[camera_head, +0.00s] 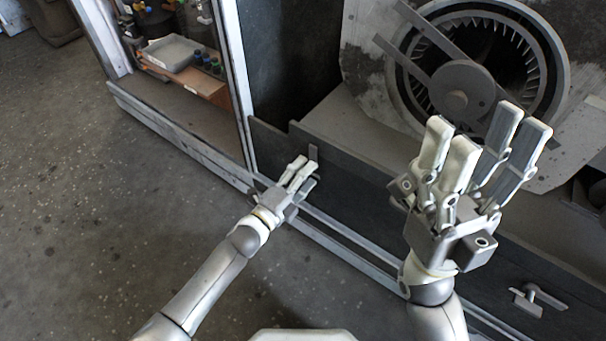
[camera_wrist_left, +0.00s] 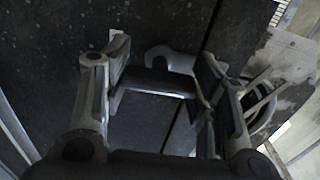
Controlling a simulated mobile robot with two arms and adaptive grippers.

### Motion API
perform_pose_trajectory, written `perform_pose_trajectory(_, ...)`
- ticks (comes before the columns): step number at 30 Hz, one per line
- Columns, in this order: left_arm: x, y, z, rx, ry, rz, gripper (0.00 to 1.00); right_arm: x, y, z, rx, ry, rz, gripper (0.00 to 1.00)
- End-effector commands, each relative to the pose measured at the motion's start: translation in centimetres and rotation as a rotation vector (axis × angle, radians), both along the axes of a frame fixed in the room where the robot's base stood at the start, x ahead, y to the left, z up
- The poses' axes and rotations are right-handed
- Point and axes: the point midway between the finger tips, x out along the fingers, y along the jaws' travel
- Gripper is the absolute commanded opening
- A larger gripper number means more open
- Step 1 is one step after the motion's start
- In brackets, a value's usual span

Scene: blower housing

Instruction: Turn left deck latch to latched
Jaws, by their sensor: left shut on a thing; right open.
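The left deck latch (camera_head: 313,152) is a small grey lever on the dark lower panel, mostly hidden by my left gripper in the head view. My left gripper (camera_head: 303,172) reaches the panel and is shut on the latch lever. In the left wrist view the latch (camera_wrist_left: 155,82) shows as a grey bar crossing between the two fingers of my left gripper (camera_wrist_left: 158,85), with a rounded hook-like end above it. My right gripper (camera_head: 483,142) is open and empty, raised in front of the housing, fingers pointing up.
A second latch (camera_head: 540,298) sits on the panel at the lower right. The round blower (camera_head: 470,85) with its bladed wheel is behind my right gripper. An open cabinet with a grey tray (camera_head: 172,52) stands at the upper left. The floor (camera_head: 90,200) at left is clear.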

Motion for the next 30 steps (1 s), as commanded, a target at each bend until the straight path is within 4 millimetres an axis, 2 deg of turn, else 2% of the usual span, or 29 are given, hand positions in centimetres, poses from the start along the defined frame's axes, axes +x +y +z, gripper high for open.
perform_pose_trajectory(14,-0.09,-0.02,-0.18,0.016,-0.008,-0.001,0.1,-0.01,-0.01,0.0,0.0,-0.001,0.0,0.58)
perform_pose_trajectory(15,-0.08,-0.01,-0.18,0.016,-0.008,-0.001,0.57,-0.01,-0.01,0.0,0.0,-0.001,0.0,0.58)
perform_pose_trajectory(18,-0.08,0.0,-0.16,0.015,-0.007,-0.001,0.69,0.0,-0.01,0.01,0.0,-0.001,0.0,0.58)
perform_pose_trajectory(20,-0.06,-0.01,-0.13,0.014,-0.006,-0.001,0.75,0.0,-0.02,0.01,0.0,-0.001,0.0,0.58)
perform_pose_trajectory(30,-0.14,0.09,-0.05,0.011,-0.007,0.0,0.75,-0.01,-0.09,0.11,0.002,-0.005,-0.002,0.58)
